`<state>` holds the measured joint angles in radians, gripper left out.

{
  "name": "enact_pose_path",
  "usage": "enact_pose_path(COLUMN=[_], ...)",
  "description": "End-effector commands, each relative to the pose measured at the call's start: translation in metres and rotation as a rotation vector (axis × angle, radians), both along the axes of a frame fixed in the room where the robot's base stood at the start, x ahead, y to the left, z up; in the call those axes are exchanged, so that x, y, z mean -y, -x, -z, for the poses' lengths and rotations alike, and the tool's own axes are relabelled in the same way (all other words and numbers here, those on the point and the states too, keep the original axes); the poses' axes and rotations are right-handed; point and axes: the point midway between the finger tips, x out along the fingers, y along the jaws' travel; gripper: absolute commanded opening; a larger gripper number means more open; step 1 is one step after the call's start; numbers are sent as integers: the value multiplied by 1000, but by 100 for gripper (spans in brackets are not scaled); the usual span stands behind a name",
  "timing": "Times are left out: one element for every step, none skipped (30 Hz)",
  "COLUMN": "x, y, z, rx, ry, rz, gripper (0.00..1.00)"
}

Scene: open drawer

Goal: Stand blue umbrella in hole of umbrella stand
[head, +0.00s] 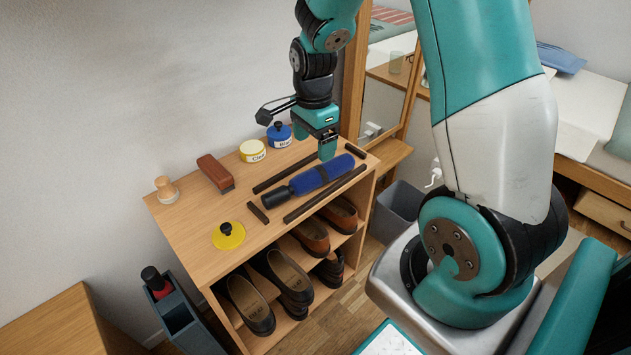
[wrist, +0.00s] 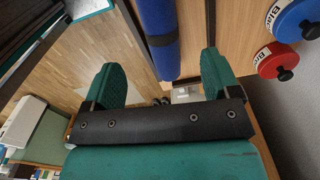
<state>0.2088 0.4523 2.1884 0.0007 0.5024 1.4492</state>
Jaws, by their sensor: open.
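The blue umbrella (head: 310,180) is folded and lies on top of the shoe shelf, its black handle end toward the left. It also shows in the wrist view (wrist: 160,38), between the two fingers in the picture. My gripper (head: 328,150) points down over the umbrella's right part. Its fingers (wrist: 160,80) are apart, and I cannot tell whether they touch the umbrella. The grey-blue umbrella stand (head: 187,330) is on the floor at the shelf's left end. A red umbrella (head: 158,287) with a black top stands in its rear hole; the front hole looks empty.
Dark strips (head: 325,194) frame the umbrella. On the shelf top (head: 195,215) are a brush (head: 216,174), a wooden knob (head: 166,189), a yellow lid (head: 229,235) and tins (head: 253,151). A red tin (wrist: 275,60) shows in the wrist view. Shoes fill the shelves below. A grey bin (head: 399,210) stands right.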

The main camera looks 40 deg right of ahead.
Motion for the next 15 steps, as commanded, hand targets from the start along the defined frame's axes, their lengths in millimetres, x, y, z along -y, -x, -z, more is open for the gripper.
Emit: enact_pose_path(x=[0, 0, 0, 0, 0, 0, 0, 0, 0, 0, 0, 1, 1, 1, 2], y=[1, 1, 0, 0, 0, 0, 0, 0, 0, 0, 0, 0, 0, 1, 1], z=[14, 19, 24, 28, 31, 33, 35, 36, 37, 39, 40, 44, 47, 51, 57], rx=[-4, -3, -1, -2, -1, 0, 1, 1, 1, 1, 0, 0, 0, 0, -1], ry=[-1, -1, -1, -1, -1, 0, 0, 0, 0, 0, -1, -1, -1, -1, -1], rz=[-1, -1, -1, -1, -1, -2, -2, -2, -2, -2, -2, -2, -2, -2, -2], gripper=[82, 82, 82, 82, 82, 82, 82, 82, 82, 82, 82, 82, 82, 82, 82])
